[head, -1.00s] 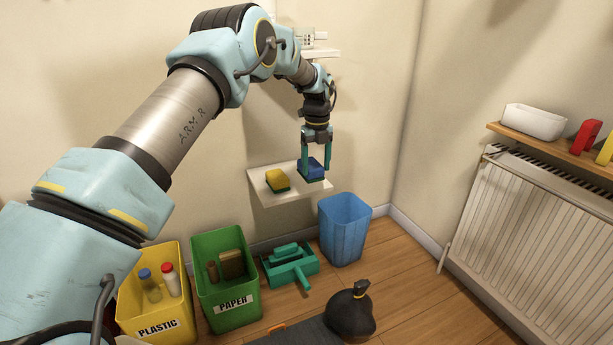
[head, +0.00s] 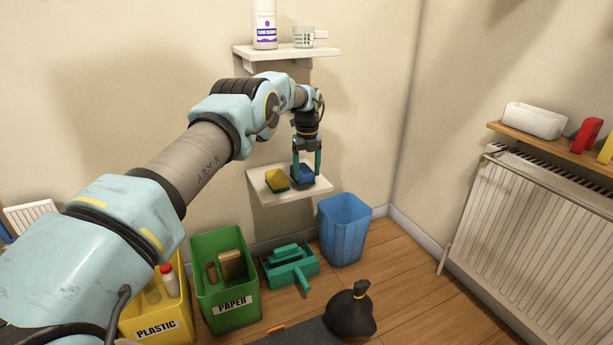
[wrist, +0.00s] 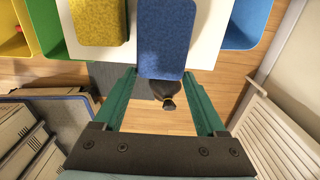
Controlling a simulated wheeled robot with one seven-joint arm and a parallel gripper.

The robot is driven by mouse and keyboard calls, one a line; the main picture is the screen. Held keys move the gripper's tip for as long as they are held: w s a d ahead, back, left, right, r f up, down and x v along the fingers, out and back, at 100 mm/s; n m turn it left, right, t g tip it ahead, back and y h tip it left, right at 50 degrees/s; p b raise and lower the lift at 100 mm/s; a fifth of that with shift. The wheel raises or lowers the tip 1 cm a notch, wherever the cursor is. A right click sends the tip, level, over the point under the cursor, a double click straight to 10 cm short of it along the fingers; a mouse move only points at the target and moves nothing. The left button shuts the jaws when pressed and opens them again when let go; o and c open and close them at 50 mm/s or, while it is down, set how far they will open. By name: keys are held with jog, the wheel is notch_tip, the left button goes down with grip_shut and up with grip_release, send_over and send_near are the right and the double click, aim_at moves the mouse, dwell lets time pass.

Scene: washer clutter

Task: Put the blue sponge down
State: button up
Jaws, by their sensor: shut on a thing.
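The blue sponge (head: 304,177) is at the small white wall shelf (head: 268,198), right of the yellow sponge (head: 276,180). My gripper (head: 306,173) points down from above and is shut on the blue sponge. In the wrist view the blue sponge (wrist: 165,38) sits between the green fingertips (wrist: 160,74), over the white shelf (wrist: 201,50), with the yellow sponge (wrist: 98,22) close on its left and a narrow gap between. Whether its underside touches the shelf I cannot tell.
A blue bin (head: 343,230) stands below right of the shelf. A green paper bin (head: 226,280) and yellow plastic bin (head: 155,318) stand on the floor to the left. An upper shelf (head: 285,52) holds a bottle and a mug. A radiator (head: 535,215) is at the right.

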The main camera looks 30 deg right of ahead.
jog(key=shift+w+f, duration=0.2)
jog(key=shift+f, duration=0.65)
jog(key=shift+f, duration=0.15)
jog(key=o, duration=1.4)
